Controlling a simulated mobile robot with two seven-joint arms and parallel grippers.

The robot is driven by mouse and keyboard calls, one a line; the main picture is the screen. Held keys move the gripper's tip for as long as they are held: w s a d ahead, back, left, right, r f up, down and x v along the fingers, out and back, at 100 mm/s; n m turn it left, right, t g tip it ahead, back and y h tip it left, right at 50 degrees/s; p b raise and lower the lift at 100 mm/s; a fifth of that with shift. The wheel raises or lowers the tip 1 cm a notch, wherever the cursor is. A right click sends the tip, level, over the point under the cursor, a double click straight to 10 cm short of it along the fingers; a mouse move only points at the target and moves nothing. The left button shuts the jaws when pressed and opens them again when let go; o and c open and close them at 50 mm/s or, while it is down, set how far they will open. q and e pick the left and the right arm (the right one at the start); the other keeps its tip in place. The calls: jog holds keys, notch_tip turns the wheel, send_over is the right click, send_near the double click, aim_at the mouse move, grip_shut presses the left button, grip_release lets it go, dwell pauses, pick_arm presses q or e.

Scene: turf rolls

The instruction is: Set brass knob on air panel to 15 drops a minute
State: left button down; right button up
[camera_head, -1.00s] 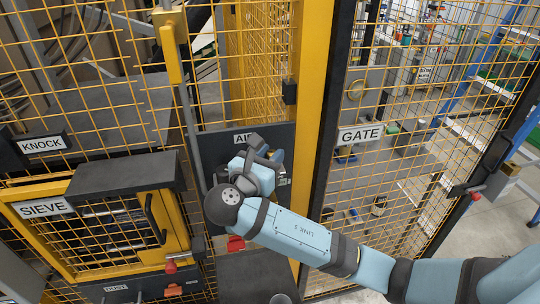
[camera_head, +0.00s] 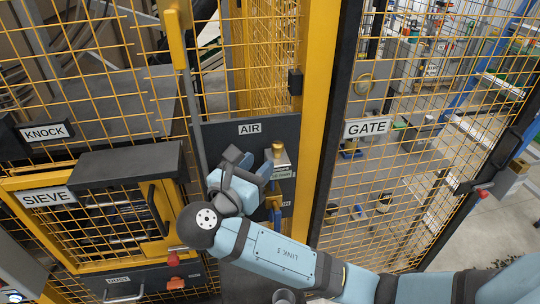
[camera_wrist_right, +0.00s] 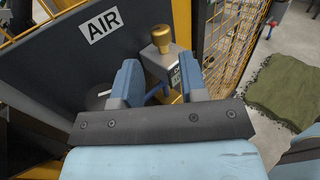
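The brass knob (camera_head: 277,150) stands upright on a small grey metal block on the dark AIR panel (camera_head: 222,135). It shows closer in the right wrist view (camera_wrist_right: 160,36), on top of the grey block (camera_wrist_right: 165,62), which has a small window on its face. My right gripper (camera_head: 250,167) is in front of the panel, left of and below the knob. In the wrist view its two blue fingers (camera_wrist_right: 160,80) are apart, with part of the block showing between them and the knob beyond their tips. Nothing is gripped. The window's reading is too small to tell. My left gripper is not in view.
A blue handle (camera_head: 276,208) sits below the block. The SIEVE box (camera_head: 120,172) with its yellow frame is at left, with a red knob (camera_head: 173,258) below. A yellow post (camera_head: 312,120) and the GATE mesh (camera_head: 400,170) stand close on the right.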

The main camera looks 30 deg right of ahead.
jog(key=v, duration=0.6)
jog(key=shift+b, duration=0.35)
jog(key=shift+a, duration=0.1)
